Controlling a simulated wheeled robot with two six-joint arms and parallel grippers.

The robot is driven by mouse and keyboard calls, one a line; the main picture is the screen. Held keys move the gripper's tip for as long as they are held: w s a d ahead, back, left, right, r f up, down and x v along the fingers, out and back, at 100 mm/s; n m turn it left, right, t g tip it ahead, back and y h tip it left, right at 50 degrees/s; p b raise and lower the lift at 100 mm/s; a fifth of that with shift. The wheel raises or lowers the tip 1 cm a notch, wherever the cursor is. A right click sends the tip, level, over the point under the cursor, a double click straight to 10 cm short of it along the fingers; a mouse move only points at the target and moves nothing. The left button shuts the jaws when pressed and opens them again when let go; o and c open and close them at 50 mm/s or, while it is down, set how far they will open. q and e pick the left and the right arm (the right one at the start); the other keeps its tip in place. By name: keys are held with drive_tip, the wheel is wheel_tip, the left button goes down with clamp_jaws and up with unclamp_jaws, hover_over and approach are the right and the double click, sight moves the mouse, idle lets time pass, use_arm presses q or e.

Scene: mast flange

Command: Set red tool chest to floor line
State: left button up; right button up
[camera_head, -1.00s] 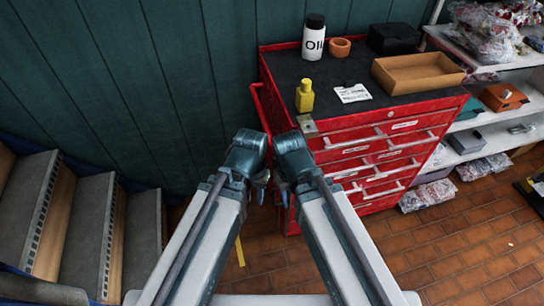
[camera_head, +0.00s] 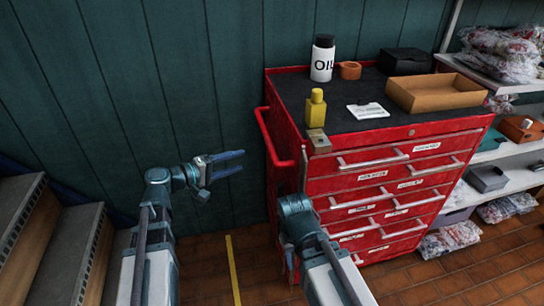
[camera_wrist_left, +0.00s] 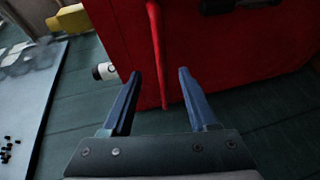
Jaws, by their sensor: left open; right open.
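The red tool chest (camera_head: 345,185) stands against the green wall, its drawers facing front-right. Its red side handle (camera_head: 272,140) is on its left side. A yellow floor line (camera_head: 234,268) runs on the tiles to the left of the chest, with a gap between them. My left gripper (camera_head: 238,164) is open and empty, left of the handle and pointing at it. In the left wrist view, the handle (camera_wrist_left: 157,50) appears between the open fingers (camera_wrist_left: 158,75), beyond the tips, before the red chest side (camera_wrist_left: 240,65). My right gripper (camera_head: 297,228) is low before the chest's near-left corner; its fingers are mostly hidden.
Steps (camera_head: 75,240) are at left; shelves (camera_head: 510,150) at right. Floor around the line is clear.

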sight(272, 152)
use_arm(q)
drive_tip(key=b+x, duration=0.2)
drive_tip(key=x, duration=1.1)
drive_tip(key=shift+w+d+f, duration=0.1)
drive_tip(key=shift+w+d, duration=0.1)
drive_tip(key=shift+d, duration=0.15)
clamp_jaws()
idle(0.9)
